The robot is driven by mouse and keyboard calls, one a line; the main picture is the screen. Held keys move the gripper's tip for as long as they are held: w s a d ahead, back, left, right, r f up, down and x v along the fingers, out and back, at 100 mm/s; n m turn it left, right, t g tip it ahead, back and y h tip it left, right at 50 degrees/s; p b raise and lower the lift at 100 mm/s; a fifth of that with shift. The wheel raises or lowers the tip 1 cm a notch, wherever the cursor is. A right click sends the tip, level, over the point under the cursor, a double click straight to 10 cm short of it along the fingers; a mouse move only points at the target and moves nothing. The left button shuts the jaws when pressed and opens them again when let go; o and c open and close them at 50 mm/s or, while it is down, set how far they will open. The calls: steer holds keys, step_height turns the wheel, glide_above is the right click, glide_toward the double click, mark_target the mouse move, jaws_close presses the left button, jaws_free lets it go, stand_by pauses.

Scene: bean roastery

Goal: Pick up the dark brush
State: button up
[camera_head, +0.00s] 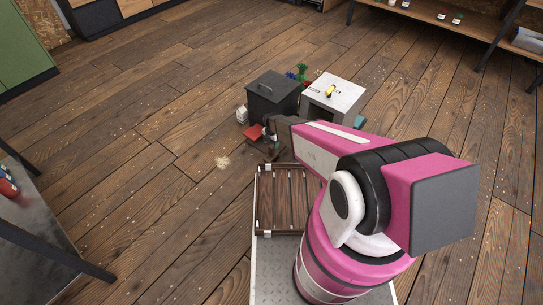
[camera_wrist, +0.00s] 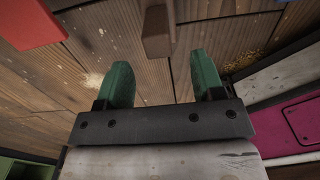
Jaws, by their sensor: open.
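In the wrist view a dark brown, block-ended thing (camera_wrist: 157,32), which looks like the dark brush, comes in from the top edge. Its near end lies just beyond the gap between my fingertips, and its far end is out of frame. My gripper (camera_wrist: 160,65) is open, with two green fingers apart and nothing held between them. In the head view my arm reaches over the floor towards a dark bin, and the gripper and the brush cannot be told clearly behind it.
A red flat thing (camera_head: 253,132) lies by the dark grey bin (camera_head: 272,95); a white box (camera_head: 345,92) stands beside it. A slatted brown crate (camera_head: 264,205) sits on my base. Pale spilled bits (camera_head: 222,162) lie on the wooden floor, which is open to the left.

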mark_target(271, 150)
steer(key=f, duration=0.7)
steer(key=shift+w+f, duration=0.3)
steer(key=shift+f, duration=0.1)
steer(key=shift+r, duration=0.1)
steer(key=c, duration=1.1)
